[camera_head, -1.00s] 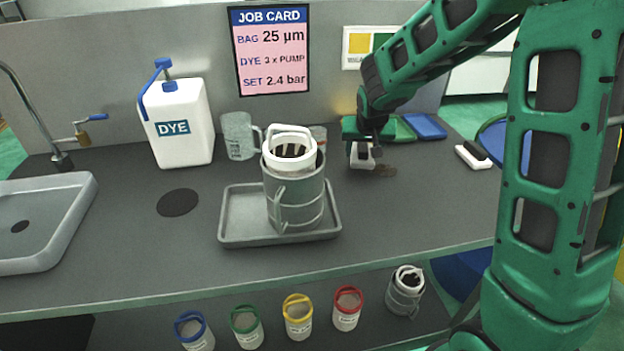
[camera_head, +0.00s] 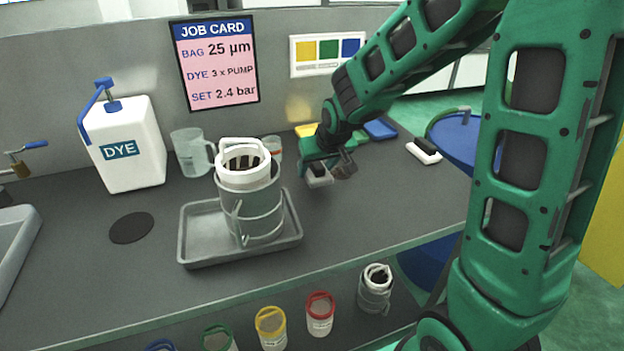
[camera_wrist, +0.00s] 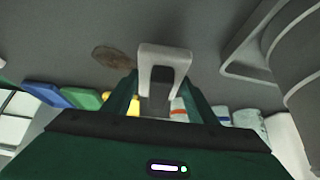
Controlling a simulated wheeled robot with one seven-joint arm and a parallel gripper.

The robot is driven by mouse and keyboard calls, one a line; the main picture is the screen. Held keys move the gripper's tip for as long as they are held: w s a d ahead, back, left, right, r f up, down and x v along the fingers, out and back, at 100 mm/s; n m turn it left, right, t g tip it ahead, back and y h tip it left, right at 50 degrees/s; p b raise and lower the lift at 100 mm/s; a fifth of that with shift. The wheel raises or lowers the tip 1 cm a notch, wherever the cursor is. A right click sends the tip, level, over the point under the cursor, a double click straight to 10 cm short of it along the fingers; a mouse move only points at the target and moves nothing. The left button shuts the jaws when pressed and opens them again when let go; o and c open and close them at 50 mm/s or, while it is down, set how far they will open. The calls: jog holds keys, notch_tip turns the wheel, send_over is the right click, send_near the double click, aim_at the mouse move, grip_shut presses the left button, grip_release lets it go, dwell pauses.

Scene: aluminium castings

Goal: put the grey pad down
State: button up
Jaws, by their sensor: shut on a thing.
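The grey pad (camera_head: 319,177) is a small pale block with a darker grey part. My gripper (camera_head: 318,166) is shut on it, over the worktop (camera_head: 375,205) and right of the tray. In the wrist view the pad (camera_wrist: 166,58) sticks out from between the fingertips of my gripper (camera_wrist: 158,92). I cannot tell whether the pad touches the worktop.
A grey tray (camera_head: 190,245) holds a housing (camera_head: 255,215) with a white bag inside. Behind are a jug (camera_head: 190,152), the dye bottle (camera_head: 130,150), a yellow pad (camera_head: 306,130) and a blue pad (camera_head: 380,130). A black-and-white block (camera_head: 424,151) lies right. Worktop in front is clear.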

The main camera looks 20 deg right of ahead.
jog(key=shift+f, duration=1.8)
jog(key=shift+f, duration=0.1)
jog(key=o, duration=1.1)
jog(key=v, duration=1.2)
